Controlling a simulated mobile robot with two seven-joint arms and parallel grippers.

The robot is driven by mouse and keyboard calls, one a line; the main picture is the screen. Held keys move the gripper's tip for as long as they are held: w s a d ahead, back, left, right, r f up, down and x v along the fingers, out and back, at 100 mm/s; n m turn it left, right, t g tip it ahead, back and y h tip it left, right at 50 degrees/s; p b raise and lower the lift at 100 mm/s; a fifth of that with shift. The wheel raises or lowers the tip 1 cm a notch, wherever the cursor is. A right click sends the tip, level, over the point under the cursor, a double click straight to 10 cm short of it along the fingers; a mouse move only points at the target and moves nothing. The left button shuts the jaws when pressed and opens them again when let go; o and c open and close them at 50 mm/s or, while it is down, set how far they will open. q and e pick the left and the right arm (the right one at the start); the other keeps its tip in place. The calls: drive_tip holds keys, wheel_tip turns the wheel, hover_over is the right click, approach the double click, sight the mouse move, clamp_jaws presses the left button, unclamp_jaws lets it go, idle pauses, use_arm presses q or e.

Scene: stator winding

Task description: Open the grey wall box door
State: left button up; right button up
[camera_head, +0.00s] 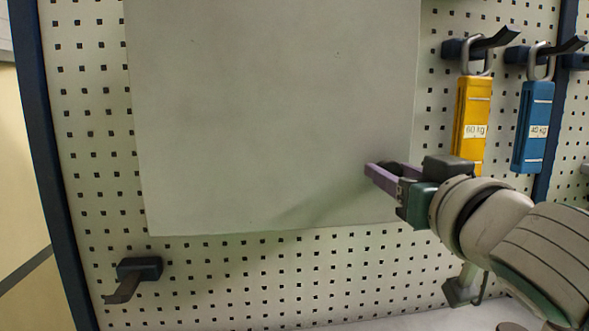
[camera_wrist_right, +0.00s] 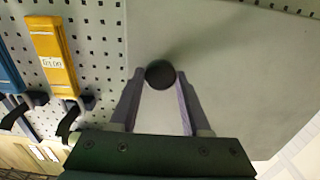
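The grey box door (camera_head: 270,110) is a large flat panel on the pegboard wall and looks closed. A round black knob (camera_wrist_right: 160,74) sticks out from it near its lower right edge in the head view. My right gripper (camera_head: 378,172) has its purple fingers at this edge. In the right wrist view its fingertips (camera_wrist_right: 160,80) lie on both sides of the knob and appear to touch it. In the head view the knob is mostly hidden by the gripper. My left gripper is not in view.
A yellow tag block (camera_head: 472,115) and a blue one (camera_head: 533,125) hang on hooks to the right, close to my right arm. An empty hook (camera_head: 138,275) is at the lower left. The pegboard (camera_head: 260,285) below the door is mostly clear.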

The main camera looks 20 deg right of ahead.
clamp_jaws()
idle(0.9)
